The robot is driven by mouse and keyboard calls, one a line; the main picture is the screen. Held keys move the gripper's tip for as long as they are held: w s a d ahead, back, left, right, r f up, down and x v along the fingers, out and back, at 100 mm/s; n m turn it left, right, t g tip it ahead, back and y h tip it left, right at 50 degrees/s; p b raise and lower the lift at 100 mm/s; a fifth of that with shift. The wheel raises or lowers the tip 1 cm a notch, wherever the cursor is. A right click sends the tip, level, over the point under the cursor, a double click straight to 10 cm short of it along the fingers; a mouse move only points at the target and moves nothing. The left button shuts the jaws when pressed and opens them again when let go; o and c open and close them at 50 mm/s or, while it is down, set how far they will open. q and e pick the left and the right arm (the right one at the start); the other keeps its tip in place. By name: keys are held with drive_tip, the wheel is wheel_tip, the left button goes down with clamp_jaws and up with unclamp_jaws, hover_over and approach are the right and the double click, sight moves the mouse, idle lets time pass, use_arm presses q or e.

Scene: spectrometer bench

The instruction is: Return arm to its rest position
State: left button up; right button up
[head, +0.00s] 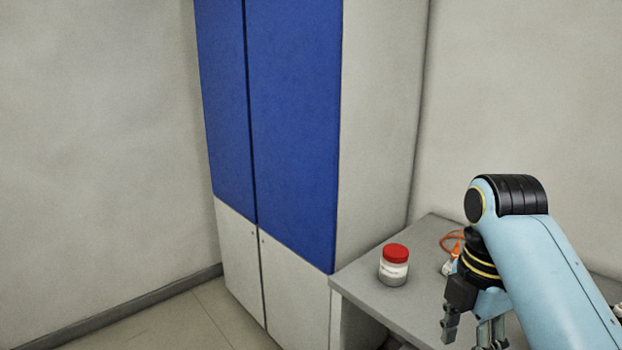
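My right arm comes in from the lower right. Its gripper (472,338) hangs pointing down in front of the grey table, at the bottom edge of the picture. Its two fingers stand apart with nothing seen between them; the lowest part of the gripper is close to or past the picture's edge. My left gripper is not in view.
A tall blue and white cabinet (292,130) stands left of the table. Floor at lower left is clear.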

use_arm(q)
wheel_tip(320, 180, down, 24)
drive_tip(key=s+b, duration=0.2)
drive_tip(key=b, duration=2.1)
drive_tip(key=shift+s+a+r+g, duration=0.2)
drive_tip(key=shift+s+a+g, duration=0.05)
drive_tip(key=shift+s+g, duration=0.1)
use_arm(e)
drive_tip(key=s+d+f+m, duration=0.3)
drive_tip(key=s+f+m, duration=0.4)
drive_tip(key=s+f, duration=0.7)
drive_tip(key=s+d+f+m, duration=0.3)
drive_tip(key=s+f+m, duration=0.4)
drive_tip(key=f, duration=2.3)
drive_tip(key=s+d+f+m, duration=0.3)
drive_tip(key=s+f+m, duration=0.4)
drive_tip(key=s+f, duration=1.3)
drive_tip(key=shift+s+f+m+t+h, duration=0.3)
drive_tip(key=shift+s+f+t+h, duration=0.1)
drive_tip(key=shift+f, duration=0.55)
drive_tip(key=shift+d, duration=0.1)
